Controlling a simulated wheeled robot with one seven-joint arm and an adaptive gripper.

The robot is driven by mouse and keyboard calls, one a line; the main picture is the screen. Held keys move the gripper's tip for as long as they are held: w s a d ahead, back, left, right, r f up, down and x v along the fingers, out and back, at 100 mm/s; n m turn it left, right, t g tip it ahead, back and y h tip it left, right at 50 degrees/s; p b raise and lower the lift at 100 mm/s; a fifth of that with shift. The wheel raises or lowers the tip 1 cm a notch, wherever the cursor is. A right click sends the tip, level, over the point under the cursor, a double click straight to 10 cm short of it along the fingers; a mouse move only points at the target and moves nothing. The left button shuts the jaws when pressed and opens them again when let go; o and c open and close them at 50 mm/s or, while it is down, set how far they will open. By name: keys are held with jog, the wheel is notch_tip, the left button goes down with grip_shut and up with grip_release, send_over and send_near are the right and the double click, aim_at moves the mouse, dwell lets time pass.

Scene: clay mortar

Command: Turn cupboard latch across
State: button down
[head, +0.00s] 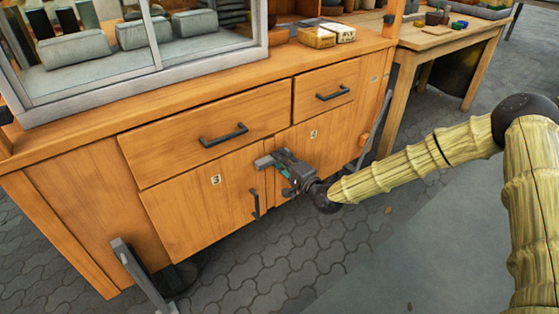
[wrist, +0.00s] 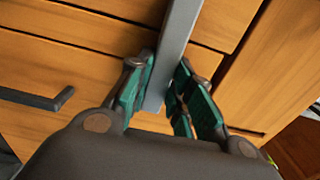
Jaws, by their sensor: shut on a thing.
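The cupboard latch is a grey flat bar (wrist: 180,28) running up between my fingers in the wrist view. My gripper (head: 284,168) is in front of the cupboard, near the seam between the doors numbered 3 (head: 190,205) and 4 (head: 318,148). Its teal-padded fingers, also in the wrist view (wrist: 167,82), are shut on the bar from both sides. In the head view my gripper covers most of the latch, so its pivot and exact angle are hard to tell.
Black handles sit on the two drawers (head: 224,136) and on the door 3 edge (head: 255,204). A glass case (head: 156,57) and small boxes (head: 317,37) stand on top. A wooden table (head: 440,40) is at the right. Paved floor lies in front.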

jog(key=shift+f, duration=0.15)
dwell(0.3)
jog(key=c, duration=1.3)
grip_release()
jog(key=shift+s+d, duration=0.1)
jog(key=v, duration=1.1)
jog(key=shift+s+d, duration=0.2)
jog(key=shift+s, duration=0.15)
